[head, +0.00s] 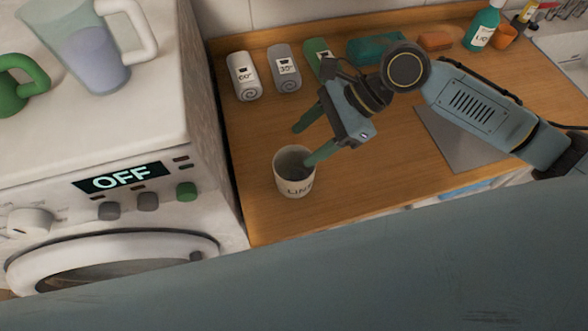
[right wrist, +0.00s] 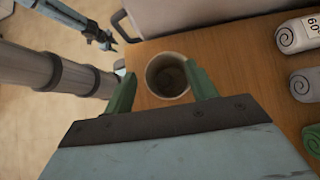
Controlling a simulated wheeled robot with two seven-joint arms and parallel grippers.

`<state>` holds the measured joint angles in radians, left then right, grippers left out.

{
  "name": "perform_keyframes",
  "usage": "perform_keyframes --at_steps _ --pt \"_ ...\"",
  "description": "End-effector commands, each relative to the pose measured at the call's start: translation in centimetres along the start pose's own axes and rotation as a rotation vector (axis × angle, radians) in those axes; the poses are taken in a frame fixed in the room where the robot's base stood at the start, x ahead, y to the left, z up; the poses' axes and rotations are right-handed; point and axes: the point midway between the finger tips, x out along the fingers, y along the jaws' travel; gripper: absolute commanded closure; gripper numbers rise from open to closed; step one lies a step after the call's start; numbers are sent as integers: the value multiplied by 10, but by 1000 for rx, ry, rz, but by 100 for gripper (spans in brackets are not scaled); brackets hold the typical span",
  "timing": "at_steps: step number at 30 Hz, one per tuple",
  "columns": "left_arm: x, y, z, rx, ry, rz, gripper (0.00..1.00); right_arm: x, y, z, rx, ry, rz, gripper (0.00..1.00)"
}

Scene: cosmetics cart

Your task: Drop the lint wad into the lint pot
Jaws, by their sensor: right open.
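The lint pot (head: 295,187) is a white cup with dark lettering, upright on the wooden counter beside the washing machine. It also shows in the right wrist view (right wrist: 152,88), between my fingertips. My right gripper (head: 310,138) is open and empty, its green fingers pointing down just above and behind the pot's rim; one fingertip overlaps the rim in the head view. A grey-brown patch (right wrist: 171,80) shows inside the pot; I cannot tell whether it is the lint wad. No lint wad shows elsewhere. My left gripper (right wrist: 103,38) shows small in the right wrist view, away from the counter.
Rolled towels, white (head: 244,78), grey (head: 285,68) and green (head: 317,50), lie behind the pot. The washing machine (head: 60,195) stands left, with a jug (head: 90,50) on top. A teal bottle (head: 482,28) and a sink (head: 562,50) are at the right. Counter around the pot is clear.

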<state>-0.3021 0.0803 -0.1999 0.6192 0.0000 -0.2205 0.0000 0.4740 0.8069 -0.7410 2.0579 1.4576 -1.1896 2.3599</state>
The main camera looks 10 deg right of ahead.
Motion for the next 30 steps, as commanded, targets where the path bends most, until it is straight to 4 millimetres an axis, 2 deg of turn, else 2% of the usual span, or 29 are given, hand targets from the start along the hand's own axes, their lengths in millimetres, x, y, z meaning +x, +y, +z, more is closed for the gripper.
perform_keyframes --at_steps 4,8,15,21,25,30 --pt "0 0 -1 0 1 0 64 -4 0 0 0 1 -1 43" --pt "-1 0 -1 0 2 0 64 -21 -1 -1 0 3 -3 43" --pt "-3 0 -2 0 3 0 64 -75 -1 -1 1 5 -4 43" --pt "-4 0 -3 0 4 0 64 -113 0 0 0 2 -3 43" --pt "-4 0 -3 0 4 0 64 -128 0 0 0 2 -1 43" --pt "-4 0 -3 0 4 0 64 -134 0 0 0 0 0 43"
